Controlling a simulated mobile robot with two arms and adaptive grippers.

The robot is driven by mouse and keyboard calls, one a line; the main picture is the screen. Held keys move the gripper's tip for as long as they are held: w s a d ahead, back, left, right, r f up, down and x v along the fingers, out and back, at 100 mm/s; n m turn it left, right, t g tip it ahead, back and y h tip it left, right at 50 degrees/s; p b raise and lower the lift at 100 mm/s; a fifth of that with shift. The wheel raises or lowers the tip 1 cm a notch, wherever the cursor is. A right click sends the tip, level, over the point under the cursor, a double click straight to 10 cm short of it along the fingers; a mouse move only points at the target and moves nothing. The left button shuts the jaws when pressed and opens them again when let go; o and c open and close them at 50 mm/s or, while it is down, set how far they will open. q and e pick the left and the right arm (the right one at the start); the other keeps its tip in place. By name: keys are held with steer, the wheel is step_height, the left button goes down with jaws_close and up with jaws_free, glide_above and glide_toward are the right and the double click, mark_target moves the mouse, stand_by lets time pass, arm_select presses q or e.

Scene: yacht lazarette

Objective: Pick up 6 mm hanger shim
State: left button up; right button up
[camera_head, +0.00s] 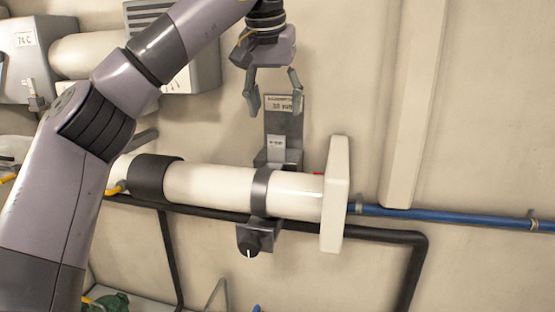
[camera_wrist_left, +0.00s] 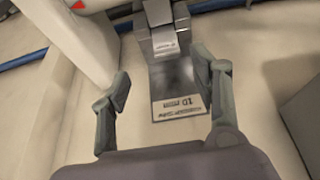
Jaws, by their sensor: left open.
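A grey upright plate (camera_head: 283,124) stands behind the white cylinder, with a label at its top that seems to read 10 mm; the plate also shows in the left wrist view (camera_wrist_left: 175,82). A small grey block (camera_head: 275,146) with a white label sits low against it, and in the left wrist view (camera_wrist_left: 165,42); its label is too small to read, so I cannot tell if it is the 6 mm shim. My left gripper (camera_head: 275,106) is open and empty above the block, its fingers on either side of the plate's top in both views (camera_wrist_left: 163,80). My right gripper is out of view.
The white cylinder (camera_head: 210,185) is held by a dark strap (camera_head: 260,192) and ends in a white flange (camera_head: 335,195). A blue pipe (camera_head: 450,214) and a black pipe (camera_head: 395,236) run along the wall.

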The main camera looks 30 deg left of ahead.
mark_target(276, 136)
arm_select(q)
steer(key=f, duration=0.1)
steer(key=w+a+f, duration=0.1)
steer(key=w+f, duration=0.1)
steer(key=shift+w+a+f, duration=0.2)
steer(key=shift+a+f, duration=0.05)
steer(key=shift+p+x, duration=0.6)
steer(key=shift+x, duration=0.2)
steer(key=shift+p+x, duration=0.95)
steer(key=shift+p, duration=0.05)
steer(key=shift+x, duration=1.2)
steer(key=shift+a+f, duration=0.15)
steer(key=shift+f, duration=0.1)
steer(key=shift+d+r, duration=0.1)
steer(key=shift+d, duration=0.1)
steer(key=shift+c, duration=1.9)
steer(key=shift+a, duration=0.1)
steer(key=shift+c, duration=1.3)
jaws_close()
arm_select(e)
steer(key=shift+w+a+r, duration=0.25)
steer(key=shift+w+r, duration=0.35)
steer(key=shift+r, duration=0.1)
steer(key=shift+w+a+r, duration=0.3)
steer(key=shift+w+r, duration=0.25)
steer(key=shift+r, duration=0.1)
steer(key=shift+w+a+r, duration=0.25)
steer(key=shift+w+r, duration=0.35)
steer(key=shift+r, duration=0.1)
